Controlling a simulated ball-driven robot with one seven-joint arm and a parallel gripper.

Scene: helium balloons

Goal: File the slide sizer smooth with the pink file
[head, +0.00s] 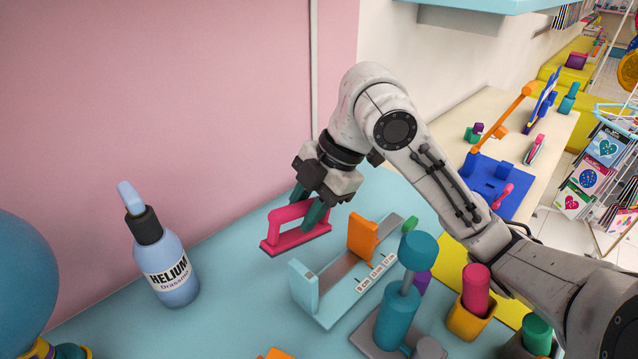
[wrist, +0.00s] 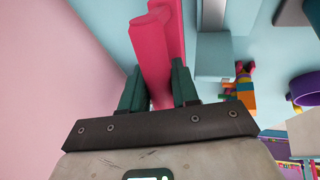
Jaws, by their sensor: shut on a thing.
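My gripper (head: 311,207) is shut on the handle of the pink file (head: 296,238), a flat base with a raised handle. The file is near the wall side of the light blue table, left of the slide sizer. In the wrist view the pink file (wrist: 152,55) runs up between the green fingers (wrist: 158,88). The slide sizer (head: 335,300) is light blue with a grey strip, an orange slider (head: 362,237) and labels in cm. Its upright end plate (head: 303,285) stands at the near left. The file appears apart from the sizer.
A blue helium bottle (head: 167,258) stands at left, with a blue balloon (head: 22,280) at the left edge. A teal post tool (head: 400,310) and a yellow cup with a pink cylinder (head: 476,288) stand right of the sizer. The pink wall (head: 150,90) is close behind.

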